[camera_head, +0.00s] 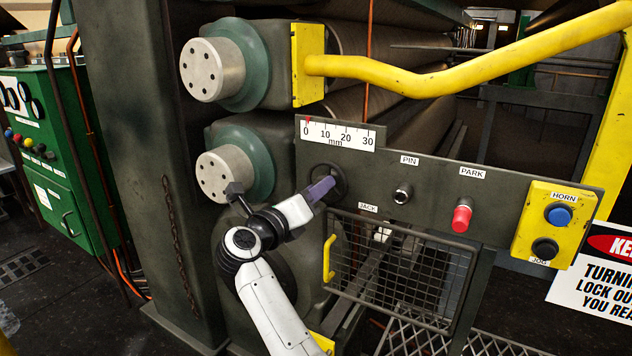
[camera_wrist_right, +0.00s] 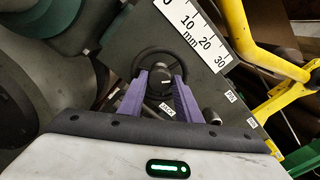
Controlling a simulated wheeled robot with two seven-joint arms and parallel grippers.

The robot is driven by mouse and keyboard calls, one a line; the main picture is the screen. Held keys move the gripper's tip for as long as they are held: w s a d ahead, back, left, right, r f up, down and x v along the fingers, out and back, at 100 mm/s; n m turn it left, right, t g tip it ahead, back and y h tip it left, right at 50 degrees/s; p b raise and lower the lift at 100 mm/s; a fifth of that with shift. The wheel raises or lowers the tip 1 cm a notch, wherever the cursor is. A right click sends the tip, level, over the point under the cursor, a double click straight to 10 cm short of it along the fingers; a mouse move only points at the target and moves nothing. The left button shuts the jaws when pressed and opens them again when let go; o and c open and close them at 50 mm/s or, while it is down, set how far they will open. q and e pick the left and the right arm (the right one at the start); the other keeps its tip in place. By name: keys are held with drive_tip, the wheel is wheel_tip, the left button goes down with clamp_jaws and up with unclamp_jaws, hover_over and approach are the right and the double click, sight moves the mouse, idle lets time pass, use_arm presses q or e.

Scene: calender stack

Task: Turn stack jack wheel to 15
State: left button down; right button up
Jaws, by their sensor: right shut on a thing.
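The jack wheel (camera_head: 341,172) is a dark round handwheel on the grey panel, above the JACK label (camera_head: 368,208). It also shows in the right wrist view (camera_wrist_right: 148,52), with a dark hub that has a small white mark. My right gripper (camera_head: 325,186) has its purple fingers at the wheel, partly hiding it in the head view. In the right wrist view the fingers (camera_wrist_right: 160,88) are on either side of the hub, shut on the wheel. The millimetre scale (camera_head: 338,134) runs from 0 to 30, and its red pointer (camera_head: 307,120) is at about 0.
Right of the wheel are a PIN knob (camera_head: 403,194), a red PARK knob (camera_head: 462,218) and a yellow HORN and JOG box (camera_head: 556,224). A wire mesh guard (camera_head: 400,270) is below the panel. A yellow rail (camera_head: 440,80) crosses above. Roll ends (camera_head: 212,70) stand at left.

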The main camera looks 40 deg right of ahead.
use_arm(q)
drive_tip(key=shift+s+a+r+p, duration=0.2)
drive_tip(key=shift+a+r+p, duration=0.15)
drive_tip(key=shift+r+p, duration=0.4)
drive_tip(key=shift+s+a+r+p, duration=0.2)
drive_tip(key=shift+a+r+p, duration=0.2)
drive_tip(key=shift+p, duration=0.65)
use_arm(e)
drive_tip(key=shift+n, duration=1.9)
use_arm(q)
drive_tip(key=shift+d+r, duration=0.1)
use_arm(e)
drive_tip(key=shift+f, duration=0.1)
use_arm(q)
drive_tip(key=shift+w+r, duration=0.1)
drive_tip(key=shift+w, duration=0.05)
use_arm(e)
drive_tip(key=o, duration=1)
drive_tip(key=shift+o, duration=0.2)
use_arm(q)
drive_tip(key=shift+s+f+b, duration=0.2)
drive_tip(key=shift+s+f, duration=0.05)
drive_tip(key=shift+s, duration=0.3)
drive_tip(key=shift+s+f+b, duration=0.2)
drive_tip(key=shift+s, duration=0.3)
use_arm(e)
drive_tip(key=v, duration=0.7)
drive_tip(key=shift+a, duration=0.25)
drive_tip(key=shift+s, duration=0.1)
